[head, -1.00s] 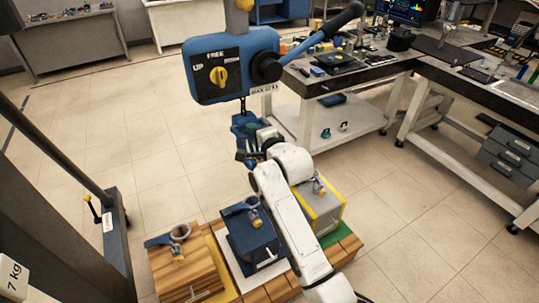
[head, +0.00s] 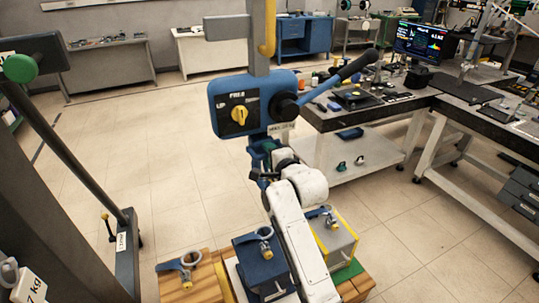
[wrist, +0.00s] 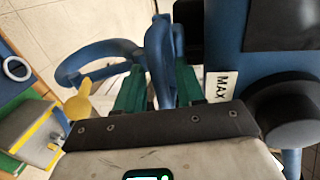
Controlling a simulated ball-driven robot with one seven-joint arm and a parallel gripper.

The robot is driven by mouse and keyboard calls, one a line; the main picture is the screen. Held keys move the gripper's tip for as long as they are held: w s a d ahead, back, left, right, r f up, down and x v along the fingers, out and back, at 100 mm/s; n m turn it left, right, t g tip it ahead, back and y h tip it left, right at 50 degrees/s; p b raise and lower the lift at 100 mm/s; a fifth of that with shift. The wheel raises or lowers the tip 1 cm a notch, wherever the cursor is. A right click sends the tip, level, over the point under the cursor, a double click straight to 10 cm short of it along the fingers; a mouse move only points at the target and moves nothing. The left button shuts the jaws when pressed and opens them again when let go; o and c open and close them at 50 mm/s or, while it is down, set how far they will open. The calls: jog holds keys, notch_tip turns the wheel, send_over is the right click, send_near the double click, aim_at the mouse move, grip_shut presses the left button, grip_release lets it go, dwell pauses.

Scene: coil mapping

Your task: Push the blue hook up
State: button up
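The blue hook (head: 259,156) hangs close under the blue hoist (head: 226,106), partly hidden by my gripper and wrist. In the wrist view the hook (wrist: 163,50) stands between my two green fingers (wrist: 160,90), one on each side. Whether both fingers press on it is unclear. In the head view my gripper (head: 266,165) is at the hook, just below the hoist. The hoist has a yellow dial (head: 239,116) with UP and FREE marks, and a blue lever (head: 340,75) at its right. A MAX label (wrist: 220,87) shows beside the right finger.
Below, a wooden block (head: 185,285), a blue block (head: 258,262) and a yellow-edged grey block (head: 335,240) carry rings or handles. A workbench (head: 370,115) stands to the right. A grey post frame (head: 70,150) is at the left. The floor between is clear.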

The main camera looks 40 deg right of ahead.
jog(key=shift+s, duration=0.1)
jog(key=b+v, duration=0.2)
jog(key=v, duration=0.8)
jog(key=shift+s, duration=0.25)
jog(key=shift+a, duration=0.15)
jog(key=s+a+f+n+g+y, duration=0.1)
jog(key=s+a+f+n+g, duration=0.25)
jog(key=s+f+n, duration=0.45)
jog(key=s+a+f+n+g+y, duration=0.1)
jog(key=s+a+f+n+g, duration=0.1)
jog(key=s, duration=0.5)
jog(key=s+a+f+n+g+y, duration=0.1)
jog(key=s+a+f+n+g, duration=0.2)
jog(key=s+f+n+g, duration=0.2)
jog(key=s+a+f+n+g+y, duration=0.1)
jog(key=s+a+f+n+g, duration=0.2)
jog(key=s+f, duration=0.6)
jog(key=s+n, duration=0.2)
jog(key=shift+a+f+n, duration=0.25)
jog(key=shift+f+n, duration=0.05)
jog(key=shift+f, duration=0.05)
jog(key=shift+s+g, duration=0.1)
jog(key=shift+g, duration=0.15)
dwell(1.1)
